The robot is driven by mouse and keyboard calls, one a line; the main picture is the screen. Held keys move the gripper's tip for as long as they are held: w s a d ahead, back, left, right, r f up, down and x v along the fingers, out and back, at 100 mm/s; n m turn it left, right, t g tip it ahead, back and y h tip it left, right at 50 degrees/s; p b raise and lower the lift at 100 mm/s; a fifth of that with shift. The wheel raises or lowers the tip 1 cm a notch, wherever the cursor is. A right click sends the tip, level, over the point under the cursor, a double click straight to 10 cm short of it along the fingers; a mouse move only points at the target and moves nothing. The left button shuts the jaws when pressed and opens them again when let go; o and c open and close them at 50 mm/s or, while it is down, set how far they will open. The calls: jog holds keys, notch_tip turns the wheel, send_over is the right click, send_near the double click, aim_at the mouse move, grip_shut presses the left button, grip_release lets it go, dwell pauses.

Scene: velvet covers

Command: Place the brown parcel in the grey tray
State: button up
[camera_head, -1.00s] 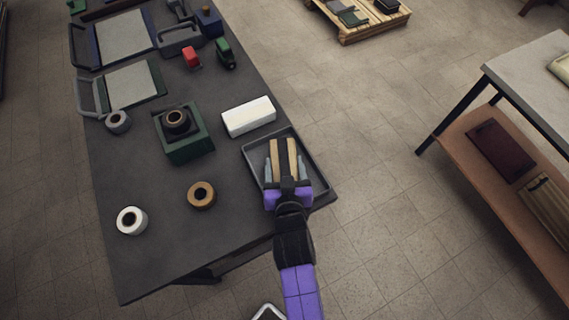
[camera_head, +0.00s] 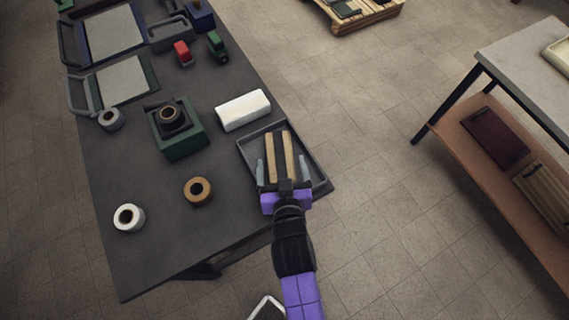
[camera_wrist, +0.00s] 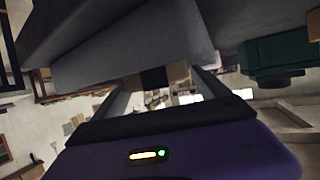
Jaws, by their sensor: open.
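The brown parcel (camera_head: 271,153) is a tan box with a dark band down its middle. In the head view it lies inside the grey tray (camera_head: 252,148), at the table's right edge. My gripper (camera_head: 284,170) is open, with one finger on each side of the parcel's near end and small gaps visible. The palm hides the near end of the parcel and part of the tray's near side. In the wrist view both fingers (camera_wrist: 160,88) stand apart below a large grey surface; I cannot clearly make out the parcel there.
A white box (camera_head: 243,110) stands just behind the tray. A green block with a dark ring (camera_head: 180,135), a brown roll (camera_head: 198,191) and a white roll (camera_head: 129,217) are to the left. A shelf unit (camera_head: 520,60) stands at the right, across open floor.

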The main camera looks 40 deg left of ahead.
jog(key=v, duration=0.9)
jog(key=s+d+m+t+h, duration=0.1)
jog(key=d+m+t+h, duration=0.1)
jog(key=d, duration=1)
jog(key=s+d+r+m+t+h, duration=0.1)
jog(key=s+d+r+m+h, duration=0.1)
jog(key=s+d+r, duration=0.2)
jog(key=s+d+r+m+t+h, duration=0.1)
jog(key=s+d+r+m+h, duration=0.1)
jog(key=d, duration=0.9)
jog(key=s+d+r+m+t+h, duration=0.1)
jog(key=s+d+r+m+h, duration=0.2)
jog(key=s+d+r, duration=0.3)
jog(key=shift+s+d+r+h, duration=0.3)
jog(key=shift+s+d+r, duration=0.1)
jog(key=shift+s+d, duration=0.5)
